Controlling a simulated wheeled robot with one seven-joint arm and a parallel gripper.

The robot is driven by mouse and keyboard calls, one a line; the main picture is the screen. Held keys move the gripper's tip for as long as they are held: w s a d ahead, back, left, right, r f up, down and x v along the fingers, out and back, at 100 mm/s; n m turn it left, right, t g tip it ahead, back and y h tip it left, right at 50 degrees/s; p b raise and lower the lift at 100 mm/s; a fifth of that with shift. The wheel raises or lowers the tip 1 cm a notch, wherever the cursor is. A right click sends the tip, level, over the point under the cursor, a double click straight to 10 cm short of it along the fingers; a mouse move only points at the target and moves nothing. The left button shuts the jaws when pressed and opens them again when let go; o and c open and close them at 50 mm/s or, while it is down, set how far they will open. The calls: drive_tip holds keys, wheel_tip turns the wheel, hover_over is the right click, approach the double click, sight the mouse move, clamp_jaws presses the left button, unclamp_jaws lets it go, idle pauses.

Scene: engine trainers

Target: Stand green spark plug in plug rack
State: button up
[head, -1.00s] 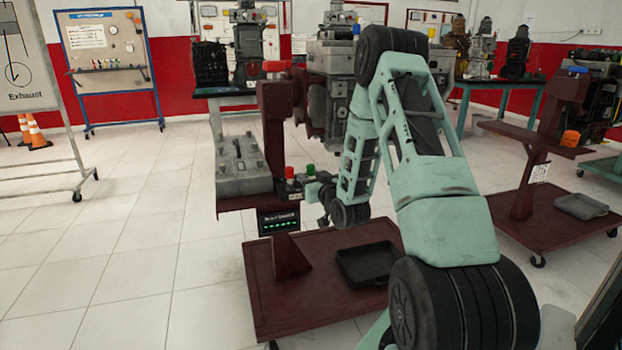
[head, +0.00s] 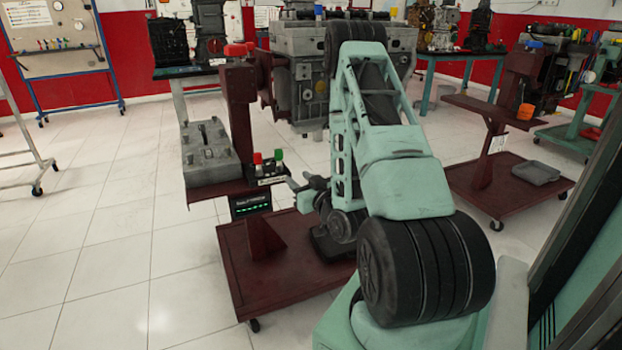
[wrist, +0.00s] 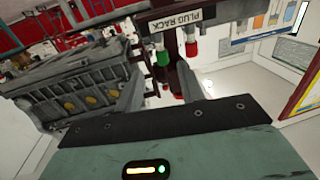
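The plug rack (head: 271,181) is a small dark block with a white label at the right end of the maroon stand's shelf. The green spark plug (head: 279,156) is upright at the rack, beside a red plug (head: 257,159). How deep it sits cannot be told. In the wrist view, the green plug (wrist: 163,58) shows beside a red plug (wrist: 191,48) near the PLUG RACK label (wrist: 181,18). My gripper (wrist: 162,78) has its two grey fingers spread, with the green plug beyond and between them in the picture. In the head view, my gripper (head: 293,184) is just right of the rack.
A large grey engine (head: 322,75) is mounted behind. A small dark display (head: 250,204) hangs below the shelf.

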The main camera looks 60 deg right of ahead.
drive_tip(key=shift+p+v, duration=2.35)
drive_tip(key=shift+v, duration=0.1)
